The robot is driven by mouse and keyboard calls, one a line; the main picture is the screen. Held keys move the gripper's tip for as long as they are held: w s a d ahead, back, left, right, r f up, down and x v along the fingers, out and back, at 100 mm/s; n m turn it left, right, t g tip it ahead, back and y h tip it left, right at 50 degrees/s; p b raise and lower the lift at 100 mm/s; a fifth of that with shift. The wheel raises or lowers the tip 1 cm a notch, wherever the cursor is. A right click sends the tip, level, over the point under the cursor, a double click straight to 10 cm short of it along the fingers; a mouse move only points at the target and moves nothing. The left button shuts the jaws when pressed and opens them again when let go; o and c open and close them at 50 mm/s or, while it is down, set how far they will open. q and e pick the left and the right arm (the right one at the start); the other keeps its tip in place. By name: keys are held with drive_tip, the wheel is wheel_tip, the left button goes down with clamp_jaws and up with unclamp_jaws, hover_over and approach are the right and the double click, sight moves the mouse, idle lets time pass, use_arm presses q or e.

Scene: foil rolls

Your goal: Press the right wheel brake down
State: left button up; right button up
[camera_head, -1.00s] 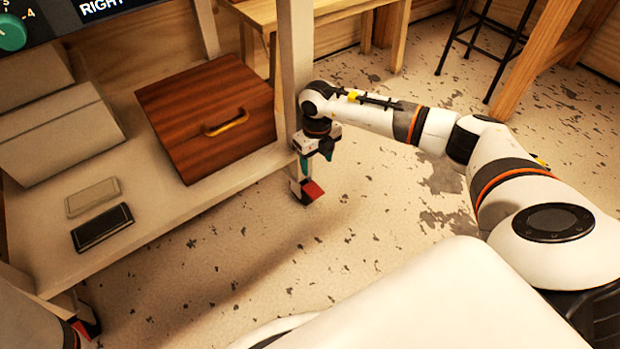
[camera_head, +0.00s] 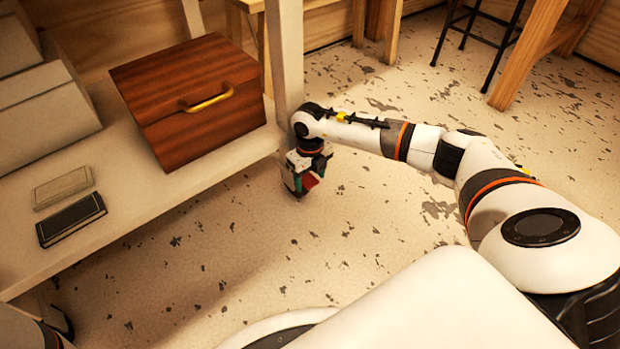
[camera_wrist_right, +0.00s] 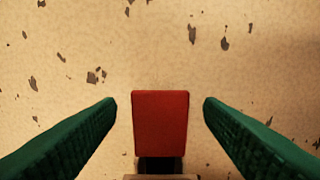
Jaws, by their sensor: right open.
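The right wheel brake is a red flat pedal (camera_wrist_right: 160,118) on a dark caster at the foot of the cart's near right leg. In the head view only a small red patch of it (camera_head: 311,181) shows; my right gripper (camera_head: 301,188) hides most of the caster. In the wrist view my right gripper (camera_wrist_right: 160,106) is open. Its green fingers stand on either side of the pedal, with a gap at each side. Nothing is held between them. Whether the gripper touches the pedal from above cannot be told. My left gripper is not in view.
The cart's white lower shelf (camera_head: 150,215) carries a brown wooden box (camera_head: 190,103) with a yellow handle, pale boxes (camera_head: 45,105), and two small flat cases. The cart's white leg (camera_head: 285,60) rises beside my right wrist.

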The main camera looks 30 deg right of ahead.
drive_tip(key=shift+c, duration=0.5)
drive_tip(key=c, duration=0.9)
drive_tip(key=shift+s+f+t+p, duration=0.1)
drive_tip(key=shift+s+t+p, duration=0.15)
drive_tip(key=shift+t+p, duration=0.45)
drive_tip(key=shift+s+f+t+p, duration=0.15)
drive_tip(key=shift+f+t+p, duration=0.2)
drive_tip(key=shift+t+p, duration=0.25)
drive_tip(key=shift+f+t, duration=0.35)
drive_tip(key=shift+t, duration=0.25)
drive_tip(key=shift+f+t, duration=0.4)
drive_tip(key=shift+t, duration=0.5)
drive_tip(key=o, duration=1)
